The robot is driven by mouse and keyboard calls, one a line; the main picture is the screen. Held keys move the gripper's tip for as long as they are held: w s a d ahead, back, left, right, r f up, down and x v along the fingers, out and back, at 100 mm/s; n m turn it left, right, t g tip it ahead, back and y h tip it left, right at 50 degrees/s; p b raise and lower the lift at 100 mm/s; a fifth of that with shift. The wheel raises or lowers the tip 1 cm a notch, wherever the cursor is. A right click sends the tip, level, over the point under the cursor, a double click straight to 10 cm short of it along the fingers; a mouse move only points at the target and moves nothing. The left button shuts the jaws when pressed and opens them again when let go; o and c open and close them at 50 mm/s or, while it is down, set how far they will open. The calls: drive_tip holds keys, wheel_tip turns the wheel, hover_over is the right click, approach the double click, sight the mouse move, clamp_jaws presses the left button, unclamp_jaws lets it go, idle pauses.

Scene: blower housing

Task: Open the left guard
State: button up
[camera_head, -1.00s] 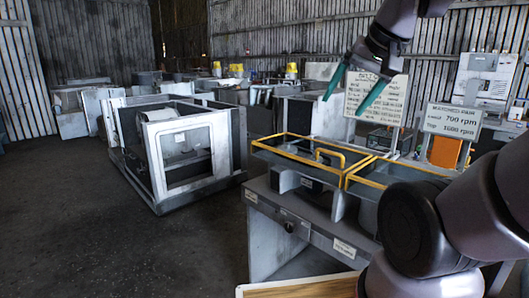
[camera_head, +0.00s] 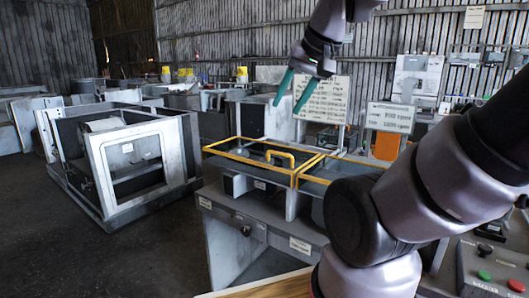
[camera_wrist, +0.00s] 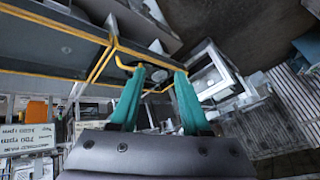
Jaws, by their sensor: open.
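The left guard is a yellow-framed flat cover (camera_head: 245,166) on top of the grey bench housing in the head view. It lies flat and looks closed. Its raised yellow handle (camera_head: 281,153) stands near its right side. My gripper (camera_head: 287,108) has two teal fingers, apart and empty, pointing down above the guard and clear of the handle. In the wrist view my gripper (camera_wrist: 160,72) is open, with yellow frame bars (camera_wrist: 85,37) beyond and left of it. The handle (camera_wrist: 124,64) shows partly behind the left finger.
A second yellow-framed guard (camera_head: 345,157) adjoins on the right, partly hidden by my arm. Signs (camera_head: 391,117) stand behind. A control panel with green and red buttons (camera_head: 515,285) is at lower right. A grey open-framed housing (camera_head: 127,165) stands left; floor nearby is clear.

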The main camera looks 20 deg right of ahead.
drive_tip(key=w+d+f+n+g+h, duration=0.25)
drive_tip(key=w+n, duration=0.35)
drive_tip(key=w, duration=0.6)
drive_tip(key=n+g+h, duration=0.1)
drive_tip(key=n+g, duration=0.2)
drive_tip(key=n, duration=0.2)
approach(280, 153)
drive_tip(key=f, duration=0.2)
drive_tip(key=w+d+f, duration=0.1)
drive_tip(key=f, duration=0.4)
drive_tip(key=shift+w+d+f, duration=0.15)
drive_tip(key=shift+d+f, duration=0.05)
drive_tip(key=shift+f, duration=0.05)
clamp_jaws()
